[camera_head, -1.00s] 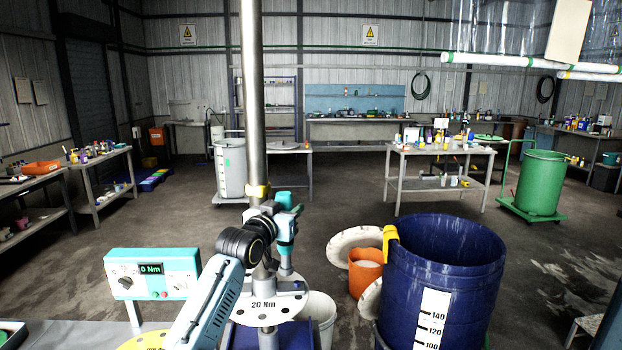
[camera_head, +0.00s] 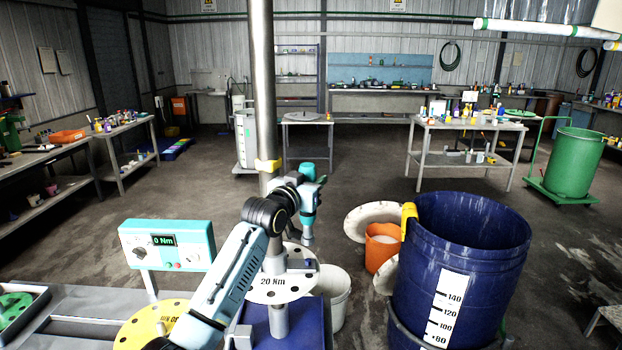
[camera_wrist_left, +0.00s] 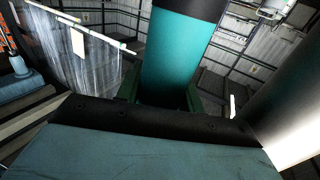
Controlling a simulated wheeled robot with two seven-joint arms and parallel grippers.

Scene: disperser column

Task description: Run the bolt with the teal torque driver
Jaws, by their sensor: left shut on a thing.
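The teal torque driver (camera_head: 308,200) is held by my left gripper (camera_head: 299,190) beside the tall steel column (camera_head: 262,100). Its lower tip points down above the white disc marked "20 Nm" (camera_head: 262,291). In the left wrist view the teal driver body (camera_wrist_left: 178,65) rises upright between the jaws, which are shut on it. A teal box (camera_head: 166,243) reads "0 Nm". A yellow disc (camera_head: 150,325) lies left of the white disc, partly behind my arm. I cannot make out the bolt or whether the tip touches anything. My right gripper is not in view.
A big blue drum (camera_head: 480,270) with a scale stands at the right. An orange bucket (camera_head: 381,249) and a white bucket (camera_head: 336,285) stand between it and the column. A grey bench top (camera_head: 85,330) is at the lower left. Open floor lies behind.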

